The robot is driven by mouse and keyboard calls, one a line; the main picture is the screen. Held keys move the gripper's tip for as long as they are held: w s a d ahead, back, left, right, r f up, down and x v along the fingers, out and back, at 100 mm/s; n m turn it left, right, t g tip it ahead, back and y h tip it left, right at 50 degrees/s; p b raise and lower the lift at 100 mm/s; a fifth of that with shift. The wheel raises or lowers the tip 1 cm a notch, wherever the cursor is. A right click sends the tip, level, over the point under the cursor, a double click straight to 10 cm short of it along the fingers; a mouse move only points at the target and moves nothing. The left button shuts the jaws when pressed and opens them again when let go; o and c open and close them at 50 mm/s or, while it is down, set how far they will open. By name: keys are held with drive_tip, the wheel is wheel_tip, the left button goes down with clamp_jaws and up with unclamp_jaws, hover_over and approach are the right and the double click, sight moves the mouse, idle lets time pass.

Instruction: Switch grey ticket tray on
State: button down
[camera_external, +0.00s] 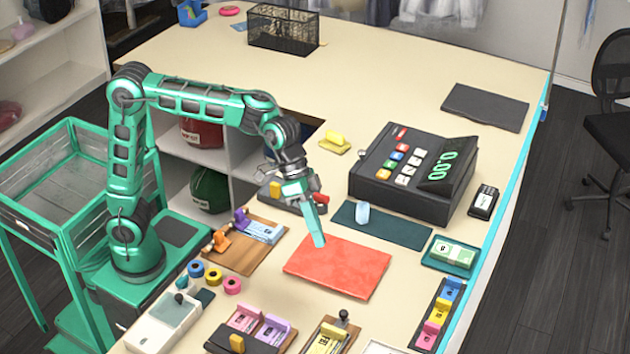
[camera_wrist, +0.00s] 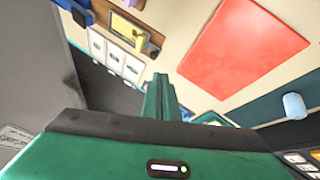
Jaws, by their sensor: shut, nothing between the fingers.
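My gripper (camera_external: 319,242) is shut and empty, pointing down over the upper left part of the red mat (camera_external: 345,268). Its closed fingers also show in the wrist view (camera_wrist: 160,95).
A wooden tray (camera_external: 240,262) holds orange and purple clips left of the mat. A wooden tray with yellow tickets (camera_external: 327,342) lies in front. A cash register (camera_external: 400,200) and a bluish cylinder (camera_external: 362,213) on a dark mat stand behind. The far counter is mostly clear.

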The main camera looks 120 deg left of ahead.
sight(330, 329)
drive_tip(key=shift+n, duration=0.3)
drive_tip(key=f, duration=0.1)
drive_tip(key=w+a+f, duration=0.1)
drive_tip(key=f, duration=0.1)
drive_tip(key=a+f, duration=0.1)
drive_tip(key=f, duration=0.1)
drive_tip(key=shift+w+f, duration=0.15)
drive_tip(key=shift+w, duration=0.1)
drive_tip(key=x, duration=1)
drive_tip(key=shift+w+f, duration=0.15)
drive_tip(key=shift+w+d, duration=0.25)
drive_tip(key=shift+d, duration=0.3)
drive_tip(key=shift+w+d, duration=0.25)
drive_tip(key=shift+d, duration=0.35)
drive_tip(key=shift+w+d+f, duration=0.1)
drive_tip(key=shift+w+d, duration=0.25)
drive_tip(key=shift+d, duration=0.2)
drive_tip(key=shift+d, duration=0.1)
drive_tip(key=d, duration=0.7)
drive_tip(key=shift+d, duration=0.35)
